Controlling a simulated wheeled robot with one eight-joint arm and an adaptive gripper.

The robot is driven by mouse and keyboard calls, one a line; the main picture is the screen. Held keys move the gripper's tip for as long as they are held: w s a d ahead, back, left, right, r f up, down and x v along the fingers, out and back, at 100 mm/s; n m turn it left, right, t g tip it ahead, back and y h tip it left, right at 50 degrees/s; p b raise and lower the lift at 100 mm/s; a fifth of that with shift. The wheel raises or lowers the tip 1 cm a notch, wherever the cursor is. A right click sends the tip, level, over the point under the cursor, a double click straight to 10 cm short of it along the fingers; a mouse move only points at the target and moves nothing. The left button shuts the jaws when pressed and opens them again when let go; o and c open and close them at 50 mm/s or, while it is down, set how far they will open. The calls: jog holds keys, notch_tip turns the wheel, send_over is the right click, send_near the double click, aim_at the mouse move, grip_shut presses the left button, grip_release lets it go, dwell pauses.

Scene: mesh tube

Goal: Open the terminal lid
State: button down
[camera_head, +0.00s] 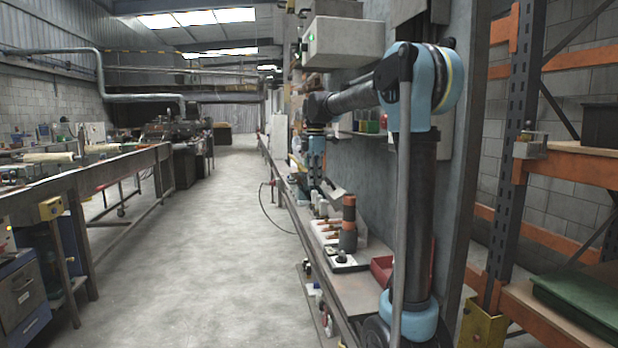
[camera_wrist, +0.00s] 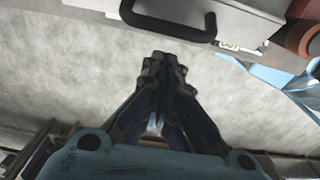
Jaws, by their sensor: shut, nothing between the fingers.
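My gripper (camera_wrist: 163,65) is shut and empty in the wrist view, its dark fingertips together. In the wrist view, a grey box-like panel with a black bar handle (camera_wrist: 170,22) lies just beyond the fingertips, apart from them; I cannot tell for sure whether it is the terminal lid. In the head view my gripper (camera_head: 317,178) is small and points down over the long bench at the right. A small pale tilted plate (camera_head: 337,191) shows beside it there. No terminal lid can be clearly identified in the head view.
The bench (camera_head: 345,285) carries a white tray (camera_head: 330,232), an orange-and-dark cylinder (camera_head: 348,222) and a red bin (camera_head: 382,270). A white control box (camera_head: 343,42) hangs on the wall above. The aisle floor (camera_head: 210,260) is clear. Orange shelving (camera_head: 560,165) stands at the right.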

jog(key=shift+w+d+r, duration=0.1)
jog(key=shift+d+r, duration=0.05)
jog(key=shift+d, duration=0.3)
jog(key=shift+w+d+r, duration=0.1)
jog(key=shift+d+r, duration=0.05)
jog(key=shift+d, duration=0.25)
jog(key=shift+w+d+r, duration=0.2)
jog(key=shift+d+r, duration=0.65)
jog(key=shift+d, duration=0.2)
jog(key=shift+a, duration=0.1)
